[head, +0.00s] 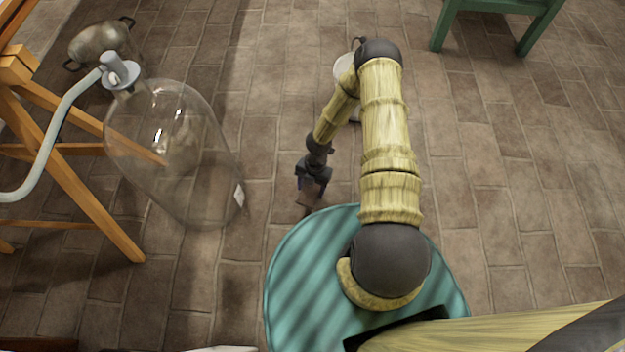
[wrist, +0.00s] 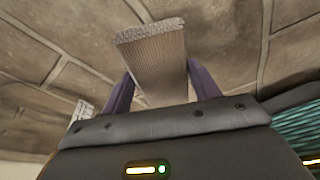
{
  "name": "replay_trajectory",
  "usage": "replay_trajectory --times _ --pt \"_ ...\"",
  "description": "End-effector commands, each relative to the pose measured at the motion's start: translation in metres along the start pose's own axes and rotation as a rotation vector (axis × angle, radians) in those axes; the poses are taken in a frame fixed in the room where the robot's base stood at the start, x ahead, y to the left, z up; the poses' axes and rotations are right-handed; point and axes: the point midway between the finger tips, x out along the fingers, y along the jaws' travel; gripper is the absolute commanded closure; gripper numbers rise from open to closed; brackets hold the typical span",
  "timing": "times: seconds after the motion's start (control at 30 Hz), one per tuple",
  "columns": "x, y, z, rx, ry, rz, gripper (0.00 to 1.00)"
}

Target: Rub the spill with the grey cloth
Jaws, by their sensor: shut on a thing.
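My gripper (head: 311,184) hangs low over the brick floor, just beyond the front edge of my teal base. In the wrist view its two purple fingers are shut on a greyish-brown, finely ribbed, flat-ended piece (wrist: 152,55), which I take to be the grey cloth. The piece sticks out past the fingertips. In the head view only a small brownish bit of the cloth (head: 306,199) shows under the gripper. I cannot tell whether it touches the floor. I make out no spill in either view; my arm and base hide part of the floor.
A large glass bottle (head: 175,150) with a hose stands left of my gripper, beside a wooden frame (head: 85,195). A metal pot (head: 100,42) is behind it. A whitish vessel (head: 344,66) is partly hidden by my arm. A green stool (head: 492,8) stands far right. Floor at right is clear.

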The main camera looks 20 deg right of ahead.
Motion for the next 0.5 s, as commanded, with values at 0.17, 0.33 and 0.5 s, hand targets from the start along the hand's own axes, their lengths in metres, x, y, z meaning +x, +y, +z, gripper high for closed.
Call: replay_trajectory --times 0.17,0.33,0.5 --pt "-0.02 -0.002 -0.004 0.005 0.0 0.001 0.64" --pt "-0.027 -0.004 -0.004 0.012 0.0 0.003 0.64" --pt "-0.026 -0.002 -0.006 0.007 0.001 0.002 0.64"
